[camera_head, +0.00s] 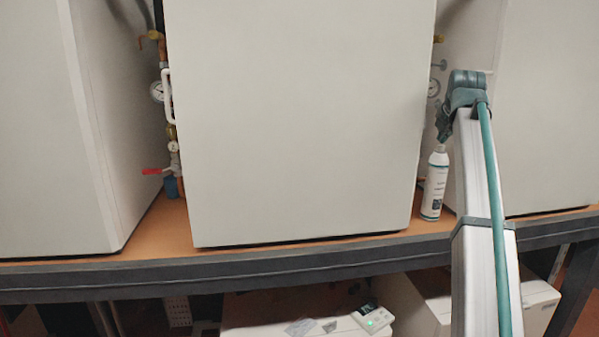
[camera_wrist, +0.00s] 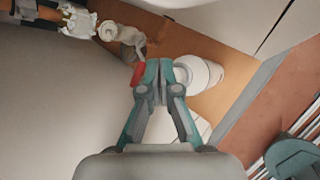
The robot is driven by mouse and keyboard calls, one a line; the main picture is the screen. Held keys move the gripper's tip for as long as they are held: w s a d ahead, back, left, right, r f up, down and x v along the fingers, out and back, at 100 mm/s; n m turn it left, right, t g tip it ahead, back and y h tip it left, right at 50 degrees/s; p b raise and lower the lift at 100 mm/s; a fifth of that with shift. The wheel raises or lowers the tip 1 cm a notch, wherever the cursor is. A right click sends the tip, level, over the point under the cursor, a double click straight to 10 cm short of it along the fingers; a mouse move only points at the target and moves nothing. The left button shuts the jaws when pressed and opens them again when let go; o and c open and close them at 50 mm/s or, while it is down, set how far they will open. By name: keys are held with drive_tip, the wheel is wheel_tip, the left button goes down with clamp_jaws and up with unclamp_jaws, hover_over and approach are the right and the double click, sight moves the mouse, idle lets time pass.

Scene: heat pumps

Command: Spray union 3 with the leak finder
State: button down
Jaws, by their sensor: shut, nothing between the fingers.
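The white spray bottle (camera_head: 435,185), likely the leak finder, stands upright on the bench in the gap right of the middle white unit. It also shows from above in the wrist view (camera_wrist: 208,76), just right of my fingertips. My gripper (camera_wrist: 160,86) is shut and empty; in the head view my gripper (camera_head: 442,128) is just above the bottle top, partly hidden by my arm. In the wrist view a pale pipe fitting (camera_wrist: 108,31) shows at upper left. No number is readable, so I cannot tell which union is number 3.
The middle white unit (camera_head: 300,120) stands left of the bottle and another unit (camera_head: 545,110) stands right, leaving a narrow gap. A red handle (camera_wrist: 138,75) is close left of my fingertips. The left gap holds gauges and a red valve handle (camera_head: 152,171).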

sight(442, 146)
drive_tip(key=shift+r+p, duration=0.95)
drive_tip(key=shift+r, duration=1.8)
drive_tip(key=shift+f, duration=0.1)
